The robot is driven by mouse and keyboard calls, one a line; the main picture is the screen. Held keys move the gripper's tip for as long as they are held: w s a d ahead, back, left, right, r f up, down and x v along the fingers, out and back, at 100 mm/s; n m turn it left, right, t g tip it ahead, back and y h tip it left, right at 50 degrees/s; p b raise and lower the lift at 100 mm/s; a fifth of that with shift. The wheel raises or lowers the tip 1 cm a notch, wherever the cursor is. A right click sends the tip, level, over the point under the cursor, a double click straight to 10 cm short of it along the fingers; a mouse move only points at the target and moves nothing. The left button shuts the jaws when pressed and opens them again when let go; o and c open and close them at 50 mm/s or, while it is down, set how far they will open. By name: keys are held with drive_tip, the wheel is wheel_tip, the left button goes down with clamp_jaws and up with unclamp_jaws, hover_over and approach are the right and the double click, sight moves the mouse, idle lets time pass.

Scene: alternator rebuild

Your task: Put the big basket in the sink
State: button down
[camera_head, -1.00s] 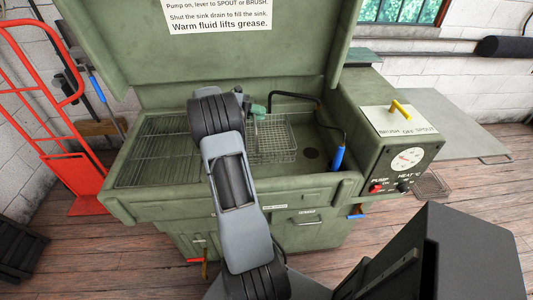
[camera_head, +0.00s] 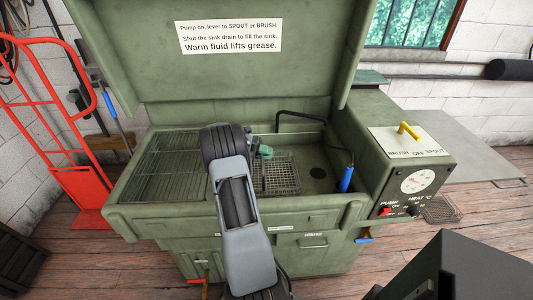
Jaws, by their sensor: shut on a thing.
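The big basket (camera_head: 284,178) is a wire mesh basket inside the open green parts washer's sink (camera_head: 318,187), left of the dark round drain. My gripper (camera_head: 263,153) is mostly hidden behind my wrist. Its greenish end shows at the basket's upper left edge, and it is shut on the basket. The basket looks roughly upright and low in the sink. I cannot tell whether its bottom touches the sink floor.
A wire rack (camera_head: 165,165) fills the washer's left side. A black bent spout (camera_head: 300,115) and a blue-handled brush (camera_head: 346,178) are beside the basket. The raised lid (camera_head: 220,80) stands behind. A red hand truck (camera_head: 75,140) stands left; a control box (camera_head: 412,160) is right.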

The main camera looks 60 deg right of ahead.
drive_tip(key=c, duration=1.6)
unclamp_jaws()
drive_tip(key=shift+f, duration=0.15)
drive_tip(key=o, duration=0.4)
